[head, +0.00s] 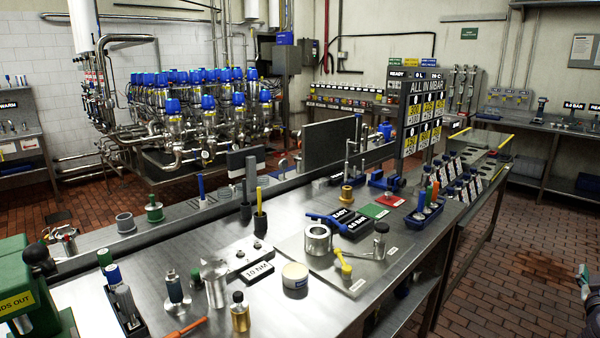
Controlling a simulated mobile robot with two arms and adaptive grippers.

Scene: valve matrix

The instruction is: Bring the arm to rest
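At the right edge of the head view, a small dark and grey part with a teal patch (583,279) shows over the brick floor. It looks like part of my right gripper, cut off by the frame. I cannot tell whether its fingers are open or shut, and nothing is clearly seen held in it. It is apart from the steel bench (215,240). My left gripper and arm are not in view.
The bench carries a metal cup (318,239), a cream-lidded tin (295,276), a blue-handled tool (327,221) and a sign board (418,115). A green machine (28,285) stands at the left edge. Brick floor (510,265) lies open at right.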

